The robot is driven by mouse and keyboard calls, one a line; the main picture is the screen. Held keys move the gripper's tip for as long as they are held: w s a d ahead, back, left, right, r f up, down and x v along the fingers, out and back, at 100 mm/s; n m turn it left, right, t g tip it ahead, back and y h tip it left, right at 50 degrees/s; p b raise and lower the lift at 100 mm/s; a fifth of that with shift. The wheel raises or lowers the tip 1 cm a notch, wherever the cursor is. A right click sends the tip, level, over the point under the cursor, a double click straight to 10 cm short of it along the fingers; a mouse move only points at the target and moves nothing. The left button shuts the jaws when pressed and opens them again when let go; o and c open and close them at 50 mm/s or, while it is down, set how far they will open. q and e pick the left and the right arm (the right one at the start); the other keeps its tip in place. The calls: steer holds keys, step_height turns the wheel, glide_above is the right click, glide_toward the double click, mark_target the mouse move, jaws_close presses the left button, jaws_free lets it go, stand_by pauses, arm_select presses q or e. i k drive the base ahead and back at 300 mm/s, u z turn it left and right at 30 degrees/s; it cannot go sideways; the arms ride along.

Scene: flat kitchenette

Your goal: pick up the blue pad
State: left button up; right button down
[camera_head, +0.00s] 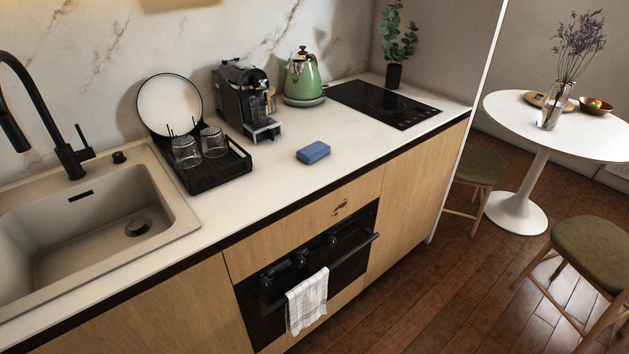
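The blue pad (313,152) is a small rounded block lying flat on the white countertop (267,187). It is in the middle of the head view, near the counter's front edge and in front of the coffee machine. Nothing covers it and nothing touches it but the counter. Neither of my grippers shows in this view.
A black dish rack (215,176) with glasses and a plate stands left of the pad. Behind are a coffee machine (243,98) and a green kettle (302,80). A black hob (385,103) is to the right, a sink (90,225) far left. Counter around the pad is clear.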

mark_target(309, 155)
steer(key=u, duration=0.75)
steer(key=k, duration=0.15)
steer(key=z, duration=1.85)
steer(key=i, duration=0.7)
steer(key=u, duration=0.1)
